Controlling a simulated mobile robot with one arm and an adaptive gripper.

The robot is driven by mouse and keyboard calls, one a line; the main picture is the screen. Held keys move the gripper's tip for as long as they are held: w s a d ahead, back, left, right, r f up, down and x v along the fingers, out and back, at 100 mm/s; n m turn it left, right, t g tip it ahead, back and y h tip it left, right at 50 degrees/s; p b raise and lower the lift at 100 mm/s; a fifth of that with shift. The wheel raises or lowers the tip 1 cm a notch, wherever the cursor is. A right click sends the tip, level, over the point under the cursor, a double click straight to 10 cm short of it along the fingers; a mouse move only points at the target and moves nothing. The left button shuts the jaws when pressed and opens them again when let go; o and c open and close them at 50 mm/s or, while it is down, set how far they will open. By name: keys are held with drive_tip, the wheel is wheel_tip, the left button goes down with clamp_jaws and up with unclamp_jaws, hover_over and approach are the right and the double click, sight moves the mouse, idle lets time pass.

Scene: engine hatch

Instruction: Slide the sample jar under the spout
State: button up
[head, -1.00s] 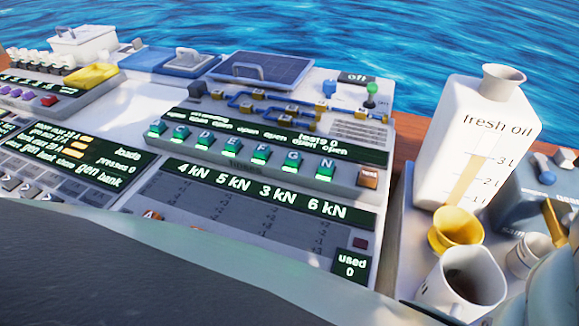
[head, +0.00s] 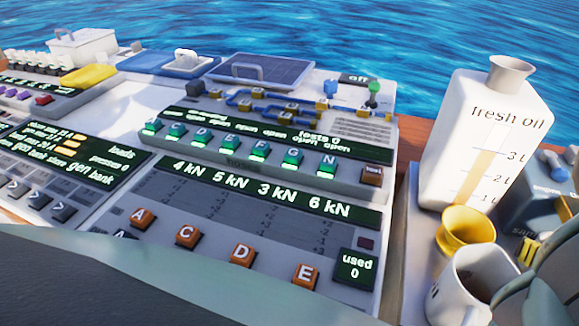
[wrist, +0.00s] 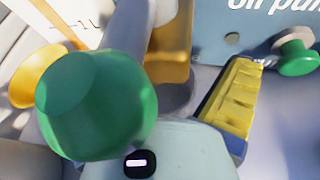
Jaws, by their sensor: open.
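My gripper (head: 545,285) is at the right edge of the head view, a pale teal shape with its fingers apart. It stands in front of the small pump area and covers much of it. In the wrist view a yellow spout (wrist: 172,50) comes down in front of the blue oil pan box (wrist: 225,30). A grey rounded piece (wrist: 177,98), which may be the sample jar, shows below it, partly covered by a large green knob (wrist: 95,105). I cannot tell whether it sits squarely under the spout. Nothing is seen held.
A fresh oil jug (head: 472,140) stands at the right, with a yellow funnel (head: 465,230) and a white mug (head: 468,285) in front. A yellow ribbed block (wrist: 230,95) and another green knob (wrist: 297,58) lie right of the spout. The button console (head: 240,200) fills the left.

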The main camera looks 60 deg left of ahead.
drive_tip(key=shift+w+a, duration=0.1)
drive_tip(key=shift+a, duration=0.1)
drive_tip(key=c, duration=1.3)
drive_tip(key=o, duration=1.3)
drive_tip(key=shift+d, duration=0.1)
drive_tip(key=v, duration=1.2)
